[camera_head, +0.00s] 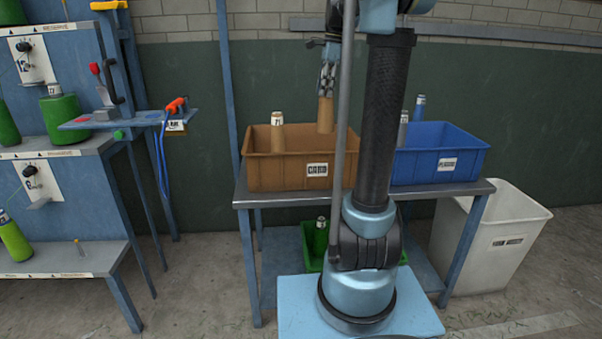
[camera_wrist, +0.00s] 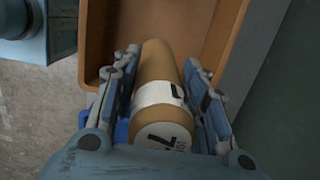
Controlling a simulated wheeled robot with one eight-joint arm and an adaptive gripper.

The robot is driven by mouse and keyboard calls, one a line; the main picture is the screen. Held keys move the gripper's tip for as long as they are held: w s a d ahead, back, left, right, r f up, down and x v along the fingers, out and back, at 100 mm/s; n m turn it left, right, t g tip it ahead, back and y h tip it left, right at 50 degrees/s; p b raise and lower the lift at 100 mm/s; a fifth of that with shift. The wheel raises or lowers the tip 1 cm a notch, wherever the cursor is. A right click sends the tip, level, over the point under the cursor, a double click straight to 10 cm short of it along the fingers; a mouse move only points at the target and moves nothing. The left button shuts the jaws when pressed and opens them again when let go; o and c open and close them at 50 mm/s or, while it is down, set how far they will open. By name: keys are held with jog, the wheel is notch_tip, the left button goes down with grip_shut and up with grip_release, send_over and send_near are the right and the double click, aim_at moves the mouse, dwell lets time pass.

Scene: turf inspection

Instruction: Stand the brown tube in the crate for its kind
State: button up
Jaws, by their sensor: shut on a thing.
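A brown tube (camera_head: 325,114) with a white label hangs upright below my gripper (camera_head: 328,78), over the right part of the brown crate (camera_head: 268,173). The crate's front label seems to read "CARD". In the wrist view, my gripper (camera_wrist: 164,92) is shut on the tube (camera_wrist: 160,68), its fingers on both sides of it. The tube's far end points into the crate (camera_wrist: 226,75); whether it touches the floor is hidden. Another brown tube (camera_head: 277,134) with a white top stands in the left part of the crate.
A blue crate (camera_head: 445,148) with tubes (camera_head: 419,108) stands to the right on the same table (camera_head: 490,188). A green crate (camera_head: 308,247) with a green tube (camera_head: 320,236) is on the lower shelf. A white bin (camera_head: 507,235) stands at right, and a rack (camera_head: 62,190) with green tubes at left.

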aim_at(324, 117)
jog(key=shift+f, duration=0.1)
jog(key=shift+f, duration=5.5)
jog(key=o, duration=1)
